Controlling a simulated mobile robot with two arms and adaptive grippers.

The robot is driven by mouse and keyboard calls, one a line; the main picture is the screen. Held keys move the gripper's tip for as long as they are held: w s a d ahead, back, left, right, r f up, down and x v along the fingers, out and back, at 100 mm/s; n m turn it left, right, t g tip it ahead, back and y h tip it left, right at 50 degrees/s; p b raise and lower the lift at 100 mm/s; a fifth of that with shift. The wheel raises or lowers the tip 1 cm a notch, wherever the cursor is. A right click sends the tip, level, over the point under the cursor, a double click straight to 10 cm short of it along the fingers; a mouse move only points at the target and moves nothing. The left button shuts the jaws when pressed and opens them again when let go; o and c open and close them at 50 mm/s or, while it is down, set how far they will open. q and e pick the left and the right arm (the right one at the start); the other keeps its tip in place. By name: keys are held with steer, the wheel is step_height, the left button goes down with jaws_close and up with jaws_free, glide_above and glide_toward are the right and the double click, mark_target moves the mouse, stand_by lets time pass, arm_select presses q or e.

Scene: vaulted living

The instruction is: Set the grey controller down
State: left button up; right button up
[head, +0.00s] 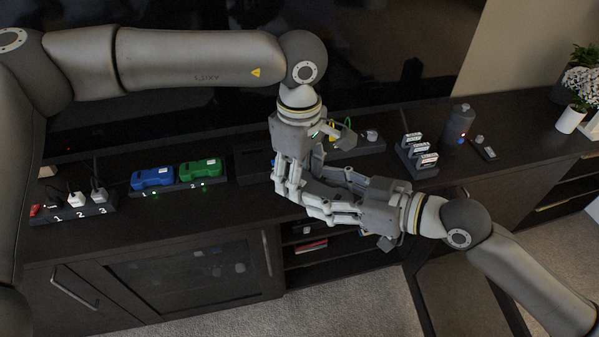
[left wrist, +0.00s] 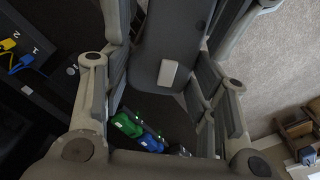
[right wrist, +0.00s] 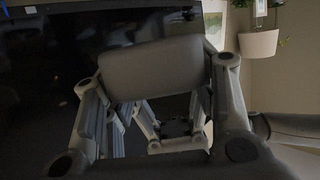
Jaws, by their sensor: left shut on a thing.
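The grey controller (left wrist: 180,35) is a dark grey rounded block with a white label, between the fingers of my left gripper (left wrist: 160,95), which is shut on it. In the right wrist view the controller (right wrist: 155,68) also lies between the wide-set fingers of my right gripper (right wrist: 155,95); I cannot tell whether they clamp it. In the head view my left gripper (head: 290,190) and right gripper (head: 330,200) meet above the cabinet front, hiding most of the controller. A blue controller (head: 152,178) and a green controller (head: 200,172) sit on a numbered dock (head: 180,188).
The dark cabinet top (head: 235,205) is bare in front of the dock. A numbered plug strip (head: 75,212) stands left. To the right are a rack of small units (head: 420,160), a dark bottle (head: 458,130) and a white-potted plant (head: 571,118). A large screen stands behind.

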steer(key=o, duration=0.5)
steer(key=shift+w, duration=0.1)
steer(key=shift+c, duration=0.2)
steer(key=shift+d, duration=0.1)
